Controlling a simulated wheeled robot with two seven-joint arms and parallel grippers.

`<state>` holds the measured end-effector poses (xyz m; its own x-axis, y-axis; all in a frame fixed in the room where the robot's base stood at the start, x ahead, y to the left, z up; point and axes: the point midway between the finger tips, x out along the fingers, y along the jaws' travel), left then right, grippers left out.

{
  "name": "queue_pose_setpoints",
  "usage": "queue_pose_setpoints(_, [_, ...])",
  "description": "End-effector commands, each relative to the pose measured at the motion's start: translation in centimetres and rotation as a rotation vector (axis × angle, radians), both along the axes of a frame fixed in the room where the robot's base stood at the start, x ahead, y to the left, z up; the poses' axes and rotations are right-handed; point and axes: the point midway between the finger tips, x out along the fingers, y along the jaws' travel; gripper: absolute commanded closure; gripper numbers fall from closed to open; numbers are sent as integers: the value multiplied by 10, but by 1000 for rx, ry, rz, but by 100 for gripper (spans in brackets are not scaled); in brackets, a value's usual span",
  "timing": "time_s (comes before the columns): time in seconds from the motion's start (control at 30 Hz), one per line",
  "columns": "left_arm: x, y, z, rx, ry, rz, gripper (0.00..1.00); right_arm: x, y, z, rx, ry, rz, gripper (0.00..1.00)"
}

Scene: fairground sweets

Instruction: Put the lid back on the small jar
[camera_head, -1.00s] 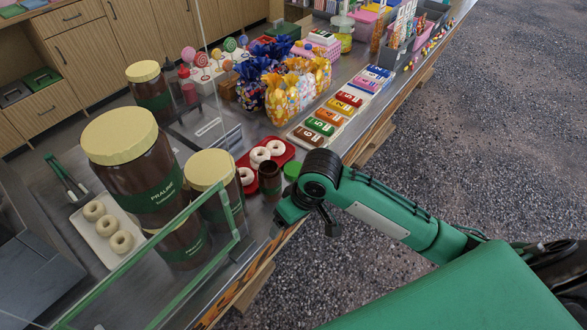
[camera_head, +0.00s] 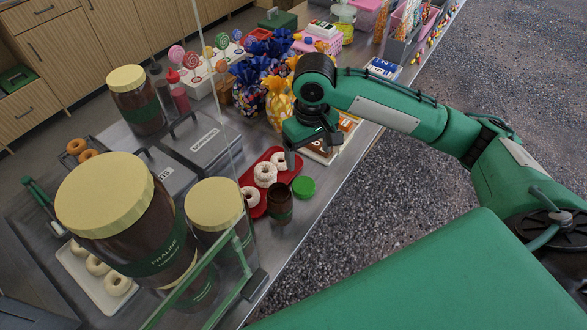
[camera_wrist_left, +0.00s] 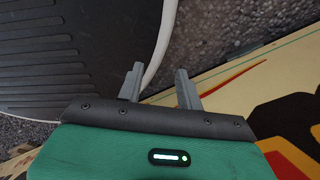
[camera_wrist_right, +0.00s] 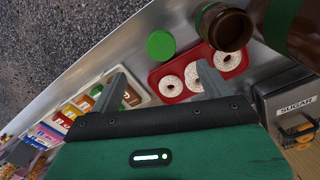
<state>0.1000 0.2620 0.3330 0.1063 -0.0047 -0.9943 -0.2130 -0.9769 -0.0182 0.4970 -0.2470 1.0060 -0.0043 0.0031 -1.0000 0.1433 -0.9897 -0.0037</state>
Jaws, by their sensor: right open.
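The small jar (camera_head: 280,207) is dark brown with a green label, and stands upright and uncovered on the metal counter. Its open mouth shows in the right wrist view (camera_wrist_right: 228,27). The round green lid (camera_head: 303,187) lies on the counter beside the jar, apart from it; it also shows in the right wrist view (camera_wrist_right: 160,45). My right gripper (camera_head: 310,153) is open and empty above the counter, beyond the lid in the head view; its fingers (camera_wrist_right: 162,70) are spread. My left gripper (camera_wrist_left: 160,70) is open and empty, away from the counter top and outside the head view.
A red tray (camera_head: 247,183) with white doughnuts lies close beside the jar. Large praline jars (camera_head: 125,225) and a glass screen (camera_head: 205,275) stand to the left. Flavour boxes (camera_head: 343,125) and sweet bags (camera_head: 280,105) are near my right gripper. The counter's front edge is clear by the lid.

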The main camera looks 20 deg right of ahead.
Motion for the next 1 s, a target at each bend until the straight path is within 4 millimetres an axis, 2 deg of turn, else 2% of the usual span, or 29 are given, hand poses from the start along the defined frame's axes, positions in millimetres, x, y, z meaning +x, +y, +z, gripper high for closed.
queue_pose_setpoints(0.1, [8, 0, 0, 0, -9, 0, 64, 0, -2, 2, -4, 4, -5, 19])
queue_pose_setpoints(0.17, [6, 0, 0, 0, -7, 0, 64, 0, -2, 2, -4, 4, -5, 19])
queue_pose_setpoints(0.4, [-31, 2, -1, 4, 40, 0, 64, 0, -2, 1, -3, 3, -5, 19])
queue_pose_setpoints(0.47, [-37, 2, -2, 4, 47, 0, 64, 0, -2, -2, -4, 4, -5, 19])
queue_pose_setpoints(0.63, [-33, 2, -1, 3, 42, 0, 64, -1, -2, -29, -4, 7, -7, 19])
queue_pose_setpoints(0.8, [-10, 0, 2, 1, 12, 0, 64, -1, -2, -62, -4, 6, -6, 19])
queue_pose_setpoints(0.9, [-4, 0, 3, 0, 3, 0, 64, 0, -2, -76, -4, 5, -7, 19])
queue_pose_setpoints(1.0, [-5, 0, 3, 0, 5, 0, 64, 0, -1, -83, -3, 3, -5, 19])
